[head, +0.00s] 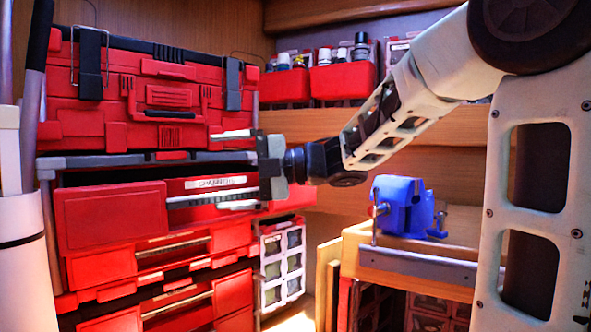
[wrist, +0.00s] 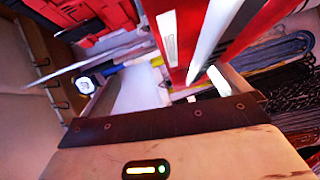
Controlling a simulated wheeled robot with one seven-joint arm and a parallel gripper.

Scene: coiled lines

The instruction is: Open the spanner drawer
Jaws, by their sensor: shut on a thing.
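The spanner drawer (head: 180,186) is the red upper drawer of the cabinet in the head view, with a white label reading like "SPANNERS" (head: 215,182). A pale bar handle (head: 212,200) runs across its front below the label. My gripper (head: 236,172) is at the right part of this drawer, its fingers pointing left, and is shut on the handle. In the wrist view the red drawer front (wrist: 185,25) and its white label show at the top, beside the pale handle bar (wrist: 214,38). The exact finger contact is partly hidden, and how far the drawer stands out is unclear.
More red drawers (head: 170,262) lie below, and a red toolbox (head: 150,95) stands on top. A blue vice (head: 404,205) sits on a wooden bench at right. Red bins (head: 343,80) stand on the shelf behind. Coiled lines and chains (wrist: 285,85) show in the wrist view.

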